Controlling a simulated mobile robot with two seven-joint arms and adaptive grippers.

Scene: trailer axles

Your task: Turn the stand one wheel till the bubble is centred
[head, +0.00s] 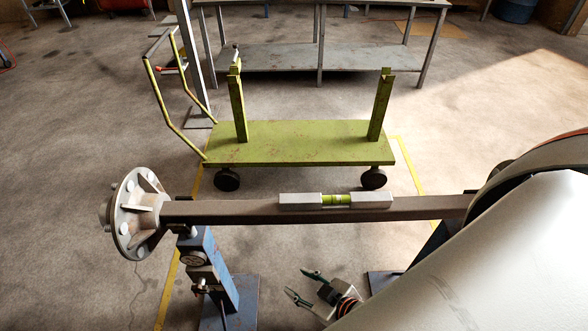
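A spirit level (300,200) with a yellow-green vial (337,200) lies along the brown axle beam (410,208). The bubble is too small to make out. A blue stand (222,270) holds up the beam's left end, beside the grey hub flange (130,214). A second blue stand (428,246) is partly hidden behind my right arm. My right gripper (296,281) is open and empty, below the beam and right of the left stand. My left gripper is out of view.
A green cart (300,142) with two uprights and a handle stands behind the beam. A grey workbench (300,57) is farther back. Yellow lines (172,285) mark the floor. My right arm covers the lower right. Open floor lies between the stands.

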